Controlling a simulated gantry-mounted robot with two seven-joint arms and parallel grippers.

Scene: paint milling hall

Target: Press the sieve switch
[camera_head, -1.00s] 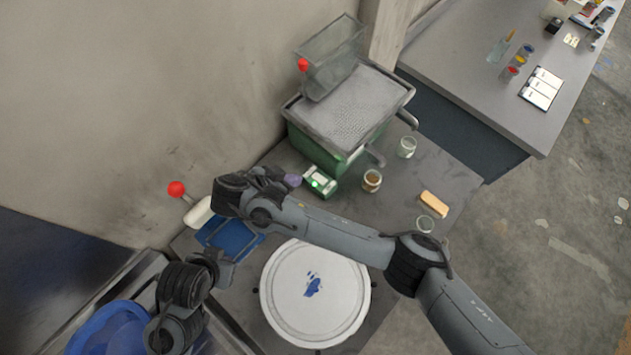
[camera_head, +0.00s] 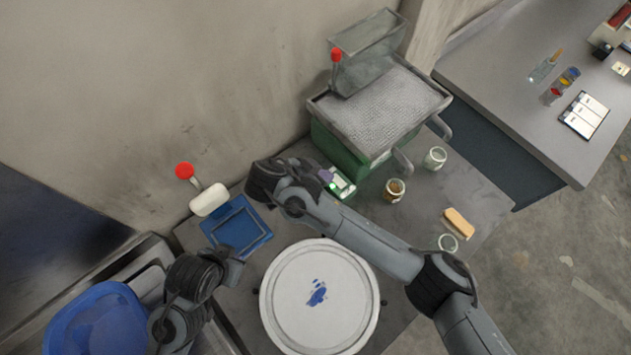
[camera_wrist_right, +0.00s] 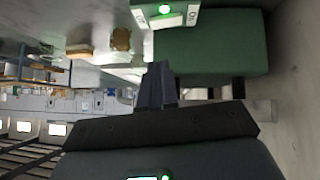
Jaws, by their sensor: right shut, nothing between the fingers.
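The sieve switch (camera_head: 344,186) is a small white and green box with a lit green lamp, on the table against the sieve's front. In the right wrist view the switch (camera_wrist_right: 178,19) shows lettering that reads ON and OFF at its ends. The sieve (camera_head: 338,148) has a green base and a grey mesh top. My right gripper (camera_head: 327,176) is shut and empty, its fingertips just left of the switch; I cannot tell whether they touch. In the right wrist view the closed fingers (camera_wrist_right: 157,84) point toward the switch, below it in the picture. My left gripper (camera_head: 232,268) is partly hidden.
A clear hopper (camera_head: 368,62) stands on the sieve. Jars (camera_head: 394,190) and a wooden-looking block (camera_head: 458,223) lie right of the switch. A white round lid or pan (camera_head: 345,325) with blue paint lies in front. A blue tray (camera_head: 236,228) is at left.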

